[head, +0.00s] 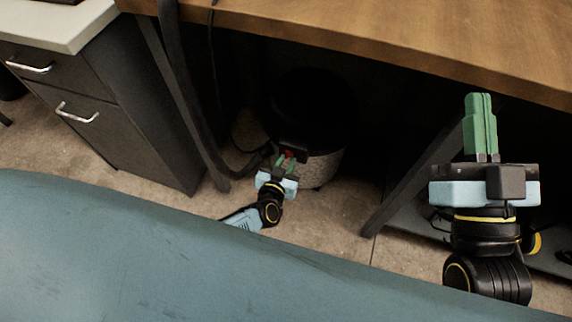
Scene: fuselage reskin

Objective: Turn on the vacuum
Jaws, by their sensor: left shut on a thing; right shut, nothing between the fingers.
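The vacuum (322,166) stands on the floor in the shadow under the wooden table. It has a dark, rounded upper body and a speckled lower band. A small red switch (290,153) shows at its front. My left gripper (285,158) reaches under the table to the vacuum's front, its green fingers shut on the red switch. The fingers partly hide the switch, and its setting cannot be read. My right gripper (480,97) is shut and empty, pointing up in front of the table's right part, well apart from the vacuum.
The wooden table (400,30) overhangs the vacuum, with dark legs (185,95) on either side. A dark drawer cabinet (110,110) stands at left. A large blue-grey curved surface (150,260) fills the foreground. Some floor (335,215) is bare between them.

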